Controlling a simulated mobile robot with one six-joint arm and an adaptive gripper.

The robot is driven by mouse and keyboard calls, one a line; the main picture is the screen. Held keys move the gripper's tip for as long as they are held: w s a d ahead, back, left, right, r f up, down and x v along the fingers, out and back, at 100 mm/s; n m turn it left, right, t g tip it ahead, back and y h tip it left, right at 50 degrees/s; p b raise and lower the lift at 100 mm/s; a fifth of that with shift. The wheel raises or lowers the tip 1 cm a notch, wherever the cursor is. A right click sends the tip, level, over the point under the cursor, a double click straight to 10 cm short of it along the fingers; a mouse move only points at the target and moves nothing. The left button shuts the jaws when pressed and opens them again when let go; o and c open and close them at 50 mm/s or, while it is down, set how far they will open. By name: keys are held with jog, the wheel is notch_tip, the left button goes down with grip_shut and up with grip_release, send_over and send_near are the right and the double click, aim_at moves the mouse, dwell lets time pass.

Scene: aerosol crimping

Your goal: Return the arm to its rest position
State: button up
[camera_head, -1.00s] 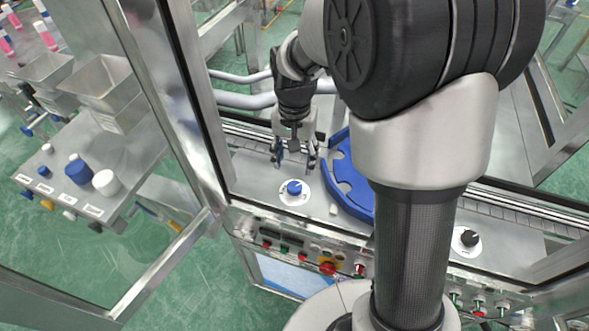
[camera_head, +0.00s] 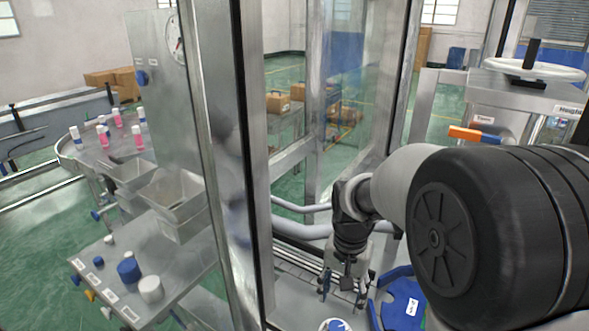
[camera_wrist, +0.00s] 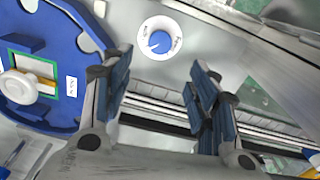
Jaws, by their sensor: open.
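My gripper (camera_head: 343,290) hangs fingers-down over the machine deck in the head view, between the metal frame post and the blue star-wheel guide (camera_head: 404,303). In the wrist view its two blue-padded fingers (camera_wrist: 160,95) stand wide apart with nothing between them. A blue knob on a white dial (camera_wrist: 158,41) lies beyond the fingertips, apart from them. The same dial (camera_head: 335,325) shows at the bottom edge of the head view. My arm reaches in from the right of the head view and hides part of the machine.
A metal frame post (camera_head: 228,160) stands left of my gripper. Grey pipes (camera_head: 305,229) run behind it. A side table with a blue cap (camera_head: 129,271) and a white cap (camera_head: 150,289) is at lower left. A white handwheel (camera_head: 527,69) is at upper right.

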jog(key=s+r+n+t+b, duration=0.1)
jog(key=s+r, duration=0.4)
jog(key=s, duration=0.5)
jog(key=s+r+n+t+b, duration=0.1)
jog(key=s+r+n+t, duration=0.2)
jog(key=s, duration=0.8)
notch_tip(320, 180, up, 2)
jog(key=shift+n+t, duration=0.3)
jog(key=shift+n, duration=0.6)
